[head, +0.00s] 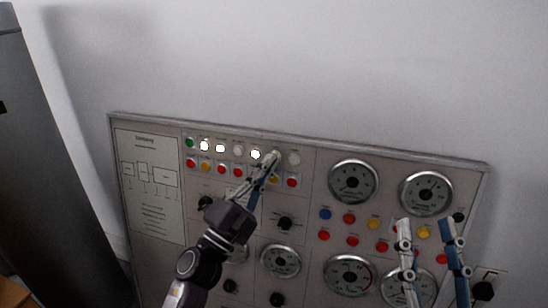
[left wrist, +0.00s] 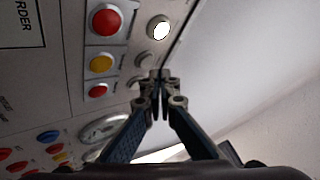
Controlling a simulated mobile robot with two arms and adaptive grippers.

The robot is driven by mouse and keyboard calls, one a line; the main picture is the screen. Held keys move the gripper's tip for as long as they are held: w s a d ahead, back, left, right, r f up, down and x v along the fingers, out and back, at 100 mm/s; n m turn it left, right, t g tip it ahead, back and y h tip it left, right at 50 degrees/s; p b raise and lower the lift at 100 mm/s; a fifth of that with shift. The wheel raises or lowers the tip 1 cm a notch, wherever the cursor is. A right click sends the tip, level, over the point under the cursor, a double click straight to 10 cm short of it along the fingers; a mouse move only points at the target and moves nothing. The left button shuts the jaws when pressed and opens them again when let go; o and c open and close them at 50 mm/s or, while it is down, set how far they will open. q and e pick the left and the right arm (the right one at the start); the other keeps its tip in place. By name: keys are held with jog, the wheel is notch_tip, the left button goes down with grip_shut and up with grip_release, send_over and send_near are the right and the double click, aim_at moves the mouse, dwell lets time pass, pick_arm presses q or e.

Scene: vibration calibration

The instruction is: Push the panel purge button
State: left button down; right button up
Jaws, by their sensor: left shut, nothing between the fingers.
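The grey control panel (head: 330,225) leans at the wall, with two rows of small round buttons and lamps at its upper left. Its button labels are too small to read, so I cannot tell which one is purge. My left gripper (head: 272,157) is shut and empty, its tips over the top row between a lit white lamp (head: 255,154) and an unlit pale one (head: 294,159). In the left wrist view the shut tips (left wrist: 160,77) are at the unlit pale buttons; contact is unclear. My right gripper (head: 426,224) is open, before the panel's right part.
Below the top row are red and yellow buttons, including a yellow one (head: 274,180) and a red one (head: 291,183). Several dials, such as the large gauge (head: 353,181), and black knobs (head: 285,223) surround them. A dark cabinet (head: 50,180) stands left. The wall above is bare.

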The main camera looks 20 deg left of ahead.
pick_arm(q)
jog(key=shift+w, duration=0.2)
pick_arm(e)
jog(key=shift+s, duration=0.1)
pick_arm(q)
jog(key=shift+w, duration=0.25)
pick_arm(e)
jog(key=shift+s+r, duration=0.1)
jog(key=shift+r, duration=0.15)
